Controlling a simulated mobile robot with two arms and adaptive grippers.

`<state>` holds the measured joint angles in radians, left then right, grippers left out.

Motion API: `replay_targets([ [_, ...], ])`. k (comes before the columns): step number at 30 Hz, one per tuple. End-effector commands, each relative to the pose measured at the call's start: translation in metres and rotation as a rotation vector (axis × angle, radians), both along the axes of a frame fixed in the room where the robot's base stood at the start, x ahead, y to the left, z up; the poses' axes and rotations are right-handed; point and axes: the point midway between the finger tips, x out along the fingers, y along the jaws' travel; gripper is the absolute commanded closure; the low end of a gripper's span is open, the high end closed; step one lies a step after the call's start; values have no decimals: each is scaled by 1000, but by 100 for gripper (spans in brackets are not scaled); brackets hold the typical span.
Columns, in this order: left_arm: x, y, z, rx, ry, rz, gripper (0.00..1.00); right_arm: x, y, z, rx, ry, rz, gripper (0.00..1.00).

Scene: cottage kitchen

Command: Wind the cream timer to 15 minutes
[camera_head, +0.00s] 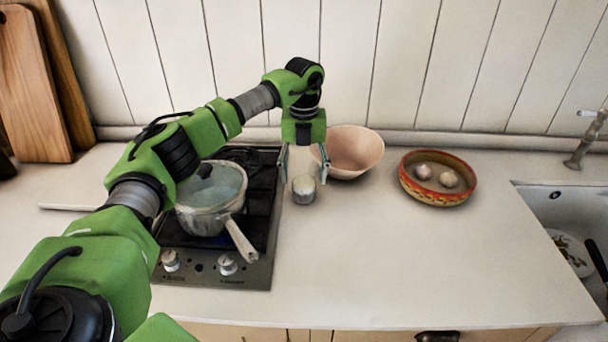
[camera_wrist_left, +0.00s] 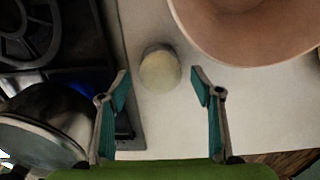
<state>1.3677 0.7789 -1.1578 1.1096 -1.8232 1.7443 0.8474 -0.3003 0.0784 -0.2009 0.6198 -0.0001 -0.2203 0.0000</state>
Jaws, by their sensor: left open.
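The cream timer (camera_head: 303,190) is a small round cylinder standing on the counter, just right of the hob. It also shows in the left wrist view (camera_wrist_left: 160,70), between and slightly beyond the fingertips. My left gripper (camera_head: 304,170) is open and pointing down over the timer, with one finger to each side. In the left wrist view the open gripper (camera_wrist_left: 159,85) is empty, and no contact with the timer shows. The timer's markings are too small to read. My right gripper is not in view.
A pot (camera_head: 212,200) with its handle toward the front stands on the hob (camera_head: 262,240), a blue flame under it. A pink bowl (camera_head: 355,152) stands close behind the timer at right. A patterned bowl (camera_head: 438,178) holds garlic-like bulbs. The front counter is clear.

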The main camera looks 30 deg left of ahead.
Motion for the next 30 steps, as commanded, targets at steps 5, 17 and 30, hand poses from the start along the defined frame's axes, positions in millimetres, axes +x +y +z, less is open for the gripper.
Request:
replay_targets([
  [5,0,0,-11,0,0,-1,41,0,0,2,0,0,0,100],
  [17,0,0,-12,0,0,-1,75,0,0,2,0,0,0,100],
  [30,0,0,-11,1,-1,-50,79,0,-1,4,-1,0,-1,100],
])
